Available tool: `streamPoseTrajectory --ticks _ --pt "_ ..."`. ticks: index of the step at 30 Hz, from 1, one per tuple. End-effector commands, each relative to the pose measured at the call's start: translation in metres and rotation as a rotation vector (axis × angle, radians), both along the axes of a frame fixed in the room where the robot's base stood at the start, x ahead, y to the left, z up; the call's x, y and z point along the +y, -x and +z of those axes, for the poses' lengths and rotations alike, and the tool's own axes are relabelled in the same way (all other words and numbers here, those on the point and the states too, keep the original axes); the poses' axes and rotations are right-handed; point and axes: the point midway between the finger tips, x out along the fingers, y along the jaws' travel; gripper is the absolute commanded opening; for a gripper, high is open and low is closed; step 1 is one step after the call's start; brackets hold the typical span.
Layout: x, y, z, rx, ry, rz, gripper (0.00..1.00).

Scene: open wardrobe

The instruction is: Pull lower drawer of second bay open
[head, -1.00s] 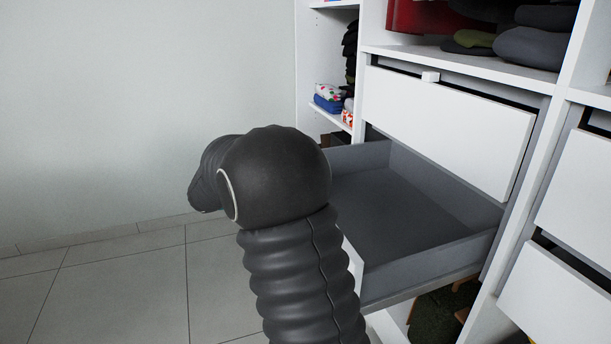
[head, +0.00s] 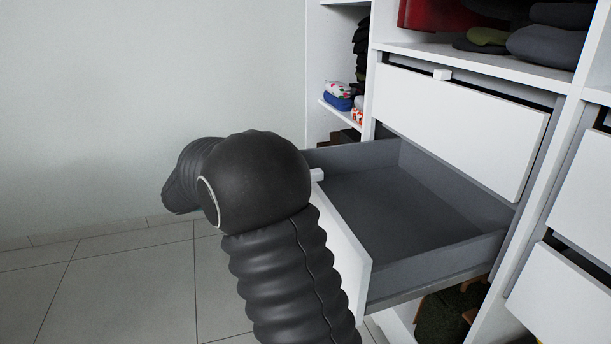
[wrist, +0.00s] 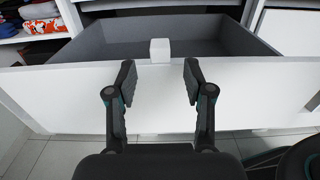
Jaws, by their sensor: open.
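The lower drawer (head: 410,200) of the second bay stands pulled well out, with an empty grey inside and a white front. In the wrist view the white drawer front (wrist: 240,95) spans the picture, and its small white knob (wrist: 160,50) sits on the top edge. In the head view the knob (head: 317,175) shows just beside my arm. My gripper (wrist: 159,80) is open, with one finger on each side below the knob and apart from it. My arm hides part of the drawer front in the head view, and the gripper is hidden there.
The upper drawer (head: 455,120) of the same bay is shut or nearly so, with its own knob (head: 442,75). Folded clothes (head: 545,45) lie on the shelf above. More drawers (head: 565,280) stand at the right. The floor (head: 130,290) at the left is clear.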

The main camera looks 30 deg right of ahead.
Motion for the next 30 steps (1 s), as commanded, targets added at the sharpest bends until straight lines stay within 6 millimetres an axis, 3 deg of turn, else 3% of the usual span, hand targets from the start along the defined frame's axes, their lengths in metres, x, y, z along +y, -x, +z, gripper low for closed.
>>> streamPoseTrajectory --ticks 3,9,30 --pt "0.022 -0.005 0.000 0.000 0.000 0.003 0.52" --pt "0.043 -0.009 0.000 0.000 0.000 0.001 0.52" --pt "0.048 -0.011 -0.001 -0.036 0.004 0.006 0.52"
